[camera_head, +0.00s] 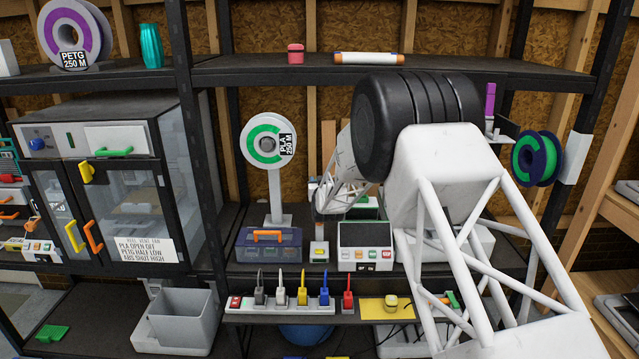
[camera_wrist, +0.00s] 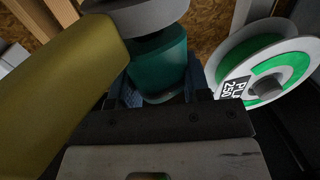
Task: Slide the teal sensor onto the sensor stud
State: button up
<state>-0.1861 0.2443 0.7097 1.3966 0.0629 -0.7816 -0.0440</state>
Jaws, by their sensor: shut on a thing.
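The teal sensor (camera_wrist: 160,68) is between the blue fingers of my gripper (camera_wrist: 160,92) in the wrist view, and the jaws are shut on it. Its upper end is right under a grey round part (camera_wrist: 140,14); I cannot tell whether they touch. In the head view my gripper (camera_head: 323,200) is partly hidden by my own arm, above the middle shelf, and the sensor cannot be made out there. I cannot identify the sensor stud in either view.
A large yellow part (camera_wrist: 62,90) is close on the left in the wrist view. A PLA spool (camera_head: 267,141) stands left of my gripper. Below are a blue case (camera_head: 268,249), a small yellow-buttoned box (camera_head: 319,251) and a control panel (camera_head: 366,235). The shelf is crowded.

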jog(key=shift+f, duration=0.75)
dwell(0.9)
jog(key=o, duration=1.1)
jog(key=shift+o, duration=0.3)
jog(key=o, duration=0.4)
jog(key=shift+s+r, duration=0.1)
jog(key=shift+s+d, duration=0.2)
jog(key=shift+s, duration=1.05)
jog(key=shift+s+d, duration=0.15)
jog(key=shift+s, duration=1.1)
jog(key=shift+s+d, duration=0.2)
jog(key=shift+s, duration=1.05)
jog(key=shift+r, duration=0.1)
